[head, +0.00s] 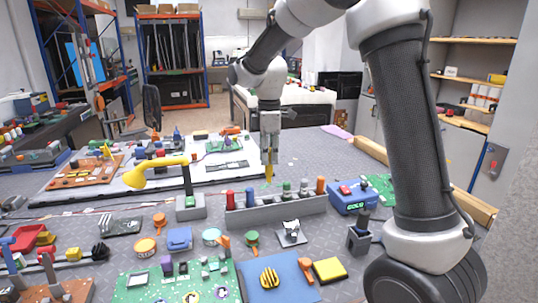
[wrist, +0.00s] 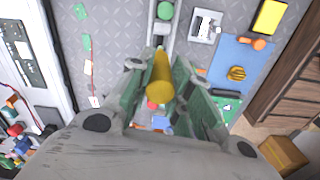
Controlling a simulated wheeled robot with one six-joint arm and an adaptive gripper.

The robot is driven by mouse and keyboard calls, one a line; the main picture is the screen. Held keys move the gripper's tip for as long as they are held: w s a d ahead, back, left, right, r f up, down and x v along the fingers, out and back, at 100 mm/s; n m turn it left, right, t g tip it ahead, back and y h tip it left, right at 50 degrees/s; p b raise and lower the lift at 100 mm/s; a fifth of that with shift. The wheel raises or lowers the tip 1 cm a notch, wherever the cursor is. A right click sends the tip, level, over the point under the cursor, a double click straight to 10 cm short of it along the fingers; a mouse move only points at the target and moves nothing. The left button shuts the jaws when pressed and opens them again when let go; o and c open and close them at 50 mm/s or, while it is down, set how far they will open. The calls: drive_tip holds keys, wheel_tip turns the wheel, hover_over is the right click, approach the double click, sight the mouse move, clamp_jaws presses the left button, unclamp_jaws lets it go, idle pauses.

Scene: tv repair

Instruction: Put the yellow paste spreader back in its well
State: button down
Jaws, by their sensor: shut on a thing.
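My gripper (head: 269,160) is shut on the yellow paste spreader (head: 268,174) and holds it pointing down, above the grey rack (head: 275,215). The spreader's yellow end shows between the fingers in the wrist view (wrist: 160,78). The rack is a long block with a red piece (head: 230,199) and a blue piece (head: 249,197) on the left, green ones (head: 287,189) right of the middle and an orange one (head: 320,185) at the right end. A gap shows between the blue and green pieces, below the spreader. The inside of the wells is hidden.
A yellow lamp (head: 158,172) stands left of the rack, and a blue device (head: 352,198) is at its right end. In front lie a green circuit board (head: 140,290), a blue mat (head: 295,285) and several small jars and tools.

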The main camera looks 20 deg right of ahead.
sight(269, 182)
drive_tip(key=shift+f, duration=3.05)
drive_tip(key=shift+f, duration=3.25)
drive_tip(key=c, duration=1.2)
unclamp_jaws()
drive_tip(key=shift+c, duration=0.2)
wheel_tip(269, 182, up, 12)
